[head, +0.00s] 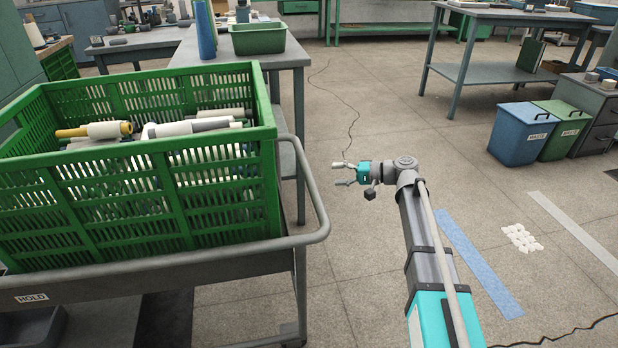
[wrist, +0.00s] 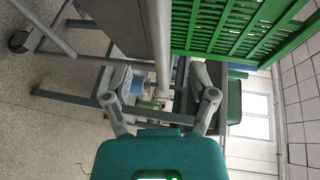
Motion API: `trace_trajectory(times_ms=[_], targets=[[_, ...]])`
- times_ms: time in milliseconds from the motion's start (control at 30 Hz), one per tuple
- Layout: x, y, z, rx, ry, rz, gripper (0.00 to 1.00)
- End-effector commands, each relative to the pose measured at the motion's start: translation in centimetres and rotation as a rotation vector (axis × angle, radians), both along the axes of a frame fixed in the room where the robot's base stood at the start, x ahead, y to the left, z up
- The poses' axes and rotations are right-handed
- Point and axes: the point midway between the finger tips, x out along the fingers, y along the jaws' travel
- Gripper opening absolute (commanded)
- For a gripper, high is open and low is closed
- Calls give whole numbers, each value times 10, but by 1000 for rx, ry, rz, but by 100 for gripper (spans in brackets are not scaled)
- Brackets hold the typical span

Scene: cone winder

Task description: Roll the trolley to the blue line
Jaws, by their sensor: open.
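The trolley (head: 237,268) is a grey metal cart with a curved tubular handle (head: 316,222) at its right end and a "HOLD" label on its front edge. It bears a large green slatted crate (head: 110,215) with yarn-wound cones in it. In the wrist view the handle bar (wrist: 160,62) runs ahead of my gripper and the crate (wrist: 240,25) fills the top. My gripper (head: 342,174) is open and empty, just right of the handle, with a gap between. Its fingers also show in the wrist view (wrist: 160,98). The blue line (head: 478,262) lies on the floor right of my arm.
A pale line (head: 575,235) and white scraps (head: 522,238) lie right of the blue line. Blue (head: 522,135) and green (head: 565,128) waste bins stand at right. A table (head: 300,60) stands behind the trolley. Cables cross the floor. The middle floor is mostly clear.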

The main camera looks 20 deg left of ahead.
Motion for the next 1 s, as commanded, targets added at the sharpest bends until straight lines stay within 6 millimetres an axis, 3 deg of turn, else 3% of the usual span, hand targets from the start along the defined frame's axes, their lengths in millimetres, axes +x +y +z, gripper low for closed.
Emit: trace_trajectory(times_ms=[500,700,1000], targets=[[-11,73,-14,0,-1,1,74],[-12,84,-16,0,-1,0,74],[-13,87,-16,0,0,-1,74]])
